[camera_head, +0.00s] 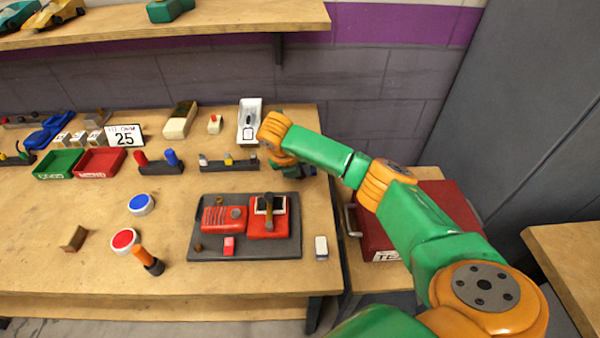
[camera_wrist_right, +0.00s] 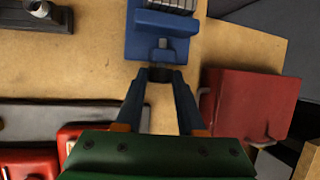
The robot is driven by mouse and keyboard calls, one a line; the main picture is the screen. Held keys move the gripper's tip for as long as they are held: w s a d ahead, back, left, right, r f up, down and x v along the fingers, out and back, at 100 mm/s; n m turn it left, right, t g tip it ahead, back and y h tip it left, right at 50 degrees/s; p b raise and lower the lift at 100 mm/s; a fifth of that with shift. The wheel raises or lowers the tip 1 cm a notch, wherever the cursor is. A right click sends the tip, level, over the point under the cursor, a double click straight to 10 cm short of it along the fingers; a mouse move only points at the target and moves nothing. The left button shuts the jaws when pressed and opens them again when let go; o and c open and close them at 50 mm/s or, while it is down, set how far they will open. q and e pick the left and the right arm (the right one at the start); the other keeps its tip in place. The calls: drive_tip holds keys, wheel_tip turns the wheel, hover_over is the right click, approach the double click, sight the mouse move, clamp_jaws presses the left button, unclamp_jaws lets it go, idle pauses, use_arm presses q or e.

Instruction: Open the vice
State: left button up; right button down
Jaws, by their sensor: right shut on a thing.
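The blue vice (camera_wrist_right: 163,38) is at the top of the right wrist view, at the edge of the wooden bench. Its ridged grey jaw part shows at the top edge of that view, cut off, so I cannot tell how far the jaws are apart. My right gripper (camera_wrist_right: 160,74) has its two fingers closed together on the dark handle end at the vice's near side. In the head view my right gripper (camera_head: 284,163) is at the bench's back right corner, where my wrist covers most of the vice. My left gripper is not in view.
A dark board (camera_head: 205,252) with red devices lies on the bench in front of the vice. A red toolbox (camera_head: 440,205) stands to the right, lower than the bench.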

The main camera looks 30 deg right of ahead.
drive_tip(key=shift+w+a+g+h+b, duration=0.1)
drive_tip(key=shift+g+h+b, duration=0.2)
drive_tip(key=shift+h+b, duration=0.25)
drive_tip(key=shift+h, duration=0.25)
drive_tip(key=c, duration=0.5)
unclamp_jaws()
drive_tip(key=shift+f, duration=0.1)
drive_tip(key=shift+a+r, duration=0.15)
drive_tip(key=shift+r, duration=0.15)
drive_tip(key=v, duration=0.6)
drive_tip(key=shift+r, duration=0.2)
